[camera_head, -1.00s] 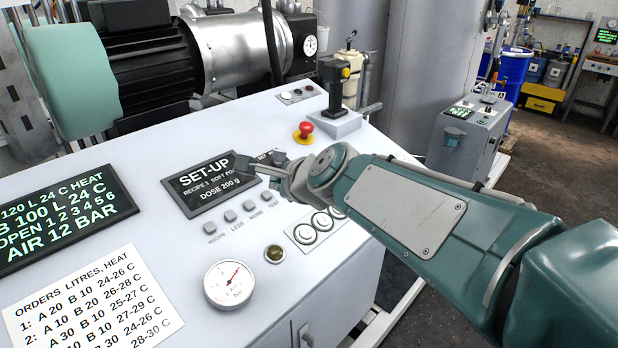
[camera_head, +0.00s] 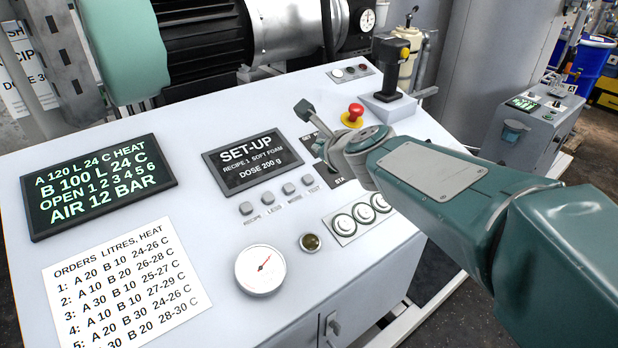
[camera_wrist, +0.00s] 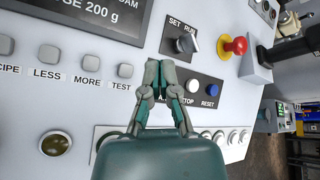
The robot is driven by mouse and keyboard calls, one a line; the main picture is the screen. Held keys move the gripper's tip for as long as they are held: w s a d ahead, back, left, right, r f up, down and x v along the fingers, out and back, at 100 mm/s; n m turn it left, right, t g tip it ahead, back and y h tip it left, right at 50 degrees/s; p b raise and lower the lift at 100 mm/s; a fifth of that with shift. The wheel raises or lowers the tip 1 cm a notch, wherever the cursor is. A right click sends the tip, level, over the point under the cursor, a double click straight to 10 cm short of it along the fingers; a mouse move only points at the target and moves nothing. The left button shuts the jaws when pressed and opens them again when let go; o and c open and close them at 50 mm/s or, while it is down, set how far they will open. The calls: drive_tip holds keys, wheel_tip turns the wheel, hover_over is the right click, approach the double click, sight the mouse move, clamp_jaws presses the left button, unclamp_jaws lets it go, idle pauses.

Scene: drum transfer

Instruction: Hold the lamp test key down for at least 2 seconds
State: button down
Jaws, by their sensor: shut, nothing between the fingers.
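The key labelled TEST (camera_head: 308,180) is a small grey square key at the right end of a row on the white sloping panel. In the wrist view the TEST key (camera_wrist: 126,73) lies just left of my gripper (camera_wrist: 161,70). The fingers are shut together and empty. A small gap shows in the picture between the fingers and the key, and the key is uncovered. In the head view my gripper is partly hidden by my wrist, up and right of the key. How high the fingertips are above the panel is hard to tell.
The RECIPE, LESS and MORE keys (camera_head: 289,189) stand left of TEST. A SET/RUN selector (camera_wrist: 186,43) and a START/STOP/RESET plate (camera_wrist: 190,88) lie right of the fingers. The red mushroom button (camera_head: 353,115), joystick (camera_head: 390,75), round gauge (camera_head: 261,270) and SET-UP display (camera_head: 252,161) are nearby.

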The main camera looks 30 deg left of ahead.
approach(306, 172)
drive_tip(key=shift+a+r+x, duration=0.1)
drive_tip(key=shift+r+x, duration=0.1)
drive_tip(key=shift+x, duration=0.65)
drive_tip(key=shift+a+r+x, duration=0.1)
drive_tip(key=shift+r+x, duration=0.05)
drive_tip(key=shift+x, duration=0.7)
drive_tip(key=shift+r+x, duration=0.2)
drive_tip(key=shift+x, duration=0.6)
drive_tip(key=shift+w+f, duration=0.1)
drive_tip(key=shift+w, duration=0.05)
drive_tip(key=shift+a+f, duration=0.1)
drive_tip(key=shift+f, duration=0.15)
drive_tip(key=shift+w+a+f, duration=0.1)
drive_tip(key=shift+a+f, duration=0.05)
drive_tip(key=shift+f, duration=0.3)
idle(0.5)
idle(2.2)
drive_tip(key=shift+d+r, duration=0.3)
drive_tip(key=shift+r, duration=0.55)
drive_tip(key=shift+r, duration=0.1)
drive_tip(key=shift+s+d+r, duration=0.15)
drive_tip(key=shift+d+r, duration=0.1)
drive_tip(key=shift+r, duration=0.5)
drive_tip(key=shift+s+d+r, duration=0.2)
drive_tip(key=shift+d+r, duration=0.05)
drive_tip(key=shift+r, duration=0.55)
drive_tip(key=shift+s+d+r, duration=0.15)
drive_tip(key=shift+d+r, duration=0.05)
drive_tip(key=shift+r, duration=0.55)
